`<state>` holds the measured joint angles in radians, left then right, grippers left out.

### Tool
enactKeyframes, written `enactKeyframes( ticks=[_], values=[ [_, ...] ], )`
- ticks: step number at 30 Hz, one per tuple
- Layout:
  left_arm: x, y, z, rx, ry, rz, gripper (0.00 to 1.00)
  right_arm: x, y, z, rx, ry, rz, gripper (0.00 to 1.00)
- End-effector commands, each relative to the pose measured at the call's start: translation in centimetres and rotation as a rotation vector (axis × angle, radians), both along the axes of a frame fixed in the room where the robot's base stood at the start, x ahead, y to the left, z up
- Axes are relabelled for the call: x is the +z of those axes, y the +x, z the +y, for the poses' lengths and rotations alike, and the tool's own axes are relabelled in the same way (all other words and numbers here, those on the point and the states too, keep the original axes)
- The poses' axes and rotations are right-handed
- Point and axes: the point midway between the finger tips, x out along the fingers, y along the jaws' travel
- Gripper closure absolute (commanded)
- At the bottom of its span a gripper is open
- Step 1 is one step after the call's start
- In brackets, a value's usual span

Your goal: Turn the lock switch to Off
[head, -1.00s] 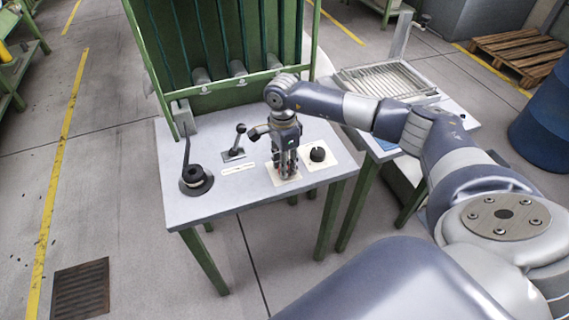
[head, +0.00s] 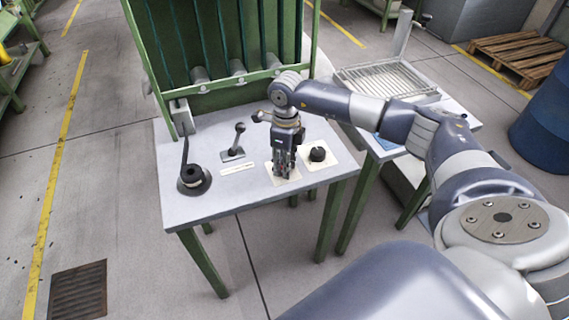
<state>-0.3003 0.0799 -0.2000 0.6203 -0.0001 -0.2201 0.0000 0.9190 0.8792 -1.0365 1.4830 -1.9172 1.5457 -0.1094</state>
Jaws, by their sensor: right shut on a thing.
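My right gripper (head: 284,171) points straight down at the front middle of the grey table. It is shut on the lock switch, which its fingers hide almost wholly. A cream plate (head: 272,181) shows under and around the fingertips. I cannot read the switch's position or any marks on the plate. My left gripper is not in view.
A black round knob (head: 318,154) on a second cream plate stands just right of the gripper. To the left are a small lever (head: 236,143) and a larger black lever on a round base (head: 193,180). A green frame (head: 215,90) rises behind.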

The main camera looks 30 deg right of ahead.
Motion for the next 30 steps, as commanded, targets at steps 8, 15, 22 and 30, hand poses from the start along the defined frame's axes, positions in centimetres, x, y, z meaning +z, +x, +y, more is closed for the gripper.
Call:
enactKeyframes(
  ticks=[8,15,22,30],
  values=[
    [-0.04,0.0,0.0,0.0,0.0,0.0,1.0,0.11,0.05,-0.06,-0.11,0.0,-0.003,0.97],
    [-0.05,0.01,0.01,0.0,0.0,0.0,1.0,0.12,0.05,-0.04,-0.141,0.0,-0.004,0.97],
    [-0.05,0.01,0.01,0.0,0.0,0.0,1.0,0.13,0.06,-0.05,-0.143,0.0,-0.004,0.97],
    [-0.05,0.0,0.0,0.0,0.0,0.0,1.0,0.1,0.04,-0.04,-0.141,0.0,-0.002,0.53]
  ],
)
